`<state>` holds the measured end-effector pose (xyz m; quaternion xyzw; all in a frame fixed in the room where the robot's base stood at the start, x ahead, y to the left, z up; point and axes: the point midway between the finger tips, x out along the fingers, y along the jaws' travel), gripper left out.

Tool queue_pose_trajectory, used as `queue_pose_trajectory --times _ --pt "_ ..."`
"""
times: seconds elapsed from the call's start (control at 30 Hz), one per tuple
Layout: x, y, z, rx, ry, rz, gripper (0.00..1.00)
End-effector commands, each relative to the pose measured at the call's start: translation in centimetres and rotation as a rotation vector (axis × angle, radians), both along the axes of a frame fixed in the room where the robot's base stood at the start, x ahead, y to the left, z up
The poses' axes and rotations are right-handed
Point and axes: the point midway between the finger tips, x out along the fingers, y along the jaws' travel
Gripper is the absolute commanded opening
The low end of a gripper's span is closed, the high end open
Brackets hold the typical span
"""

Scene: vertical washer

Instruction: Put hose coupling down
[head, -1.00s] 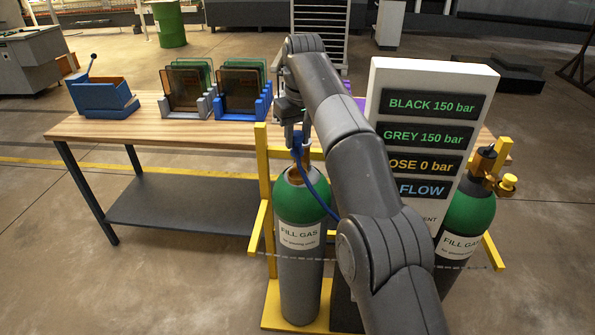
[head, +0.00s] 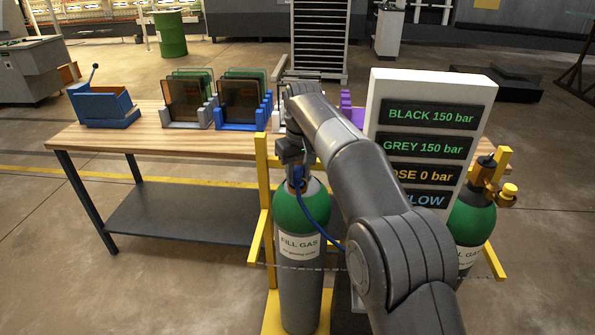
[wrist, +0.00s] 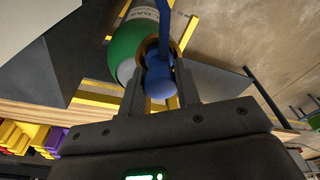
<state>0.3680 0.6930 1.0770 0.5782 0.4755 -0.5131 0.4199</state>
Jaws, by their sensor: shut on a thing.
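My gripper (head: 296,170) is over the top of the left gas cylinder (head: 300,285), which has a green shoulder and a "FILL GAS" label. It is shut on the blue hose coupling (wrist: 158,78), seen between the two fingers in the wrist view. A blue hose (head: 322,222) runs from the coupling down and right, past the cylinder. A brown-gold ring (wrist: 148,47) shows at the cylinder top, right by the coupling. Whether the coupling is seated on it I cannot tell.
A yellow rack frame (head: 262,180) stands around the cylinder. A second green cylinder (head: 471,220) stands at right. The wooden bench (head: 170,142) behind holds racks and a blue box (head: 103,104).

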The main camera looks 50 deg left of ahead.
Motion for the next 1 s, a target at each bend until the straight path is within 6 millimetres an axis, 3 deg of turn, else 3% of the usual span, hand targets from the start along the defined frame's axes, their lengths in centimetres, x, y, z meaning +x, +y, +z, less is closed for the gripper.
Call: queue_pose_trajectory --times 0.07,0.1,0.33,0.67,1.0 --pt "0.0 0.0 0.0 0.000 0.000 0.000 0.07" --pt "0.0 0.0 0.0 0.000 0.000 0.000 0.33" --pt "0.0 0.0 0.0 0.000 0.000 0.000 0.52" --pt "0.0 0.0 0.7 0.003 -0.002 0.000 0.52" --pt "-0.1 -0.6 5.8 0.002 -0.001 0.001 0.52"
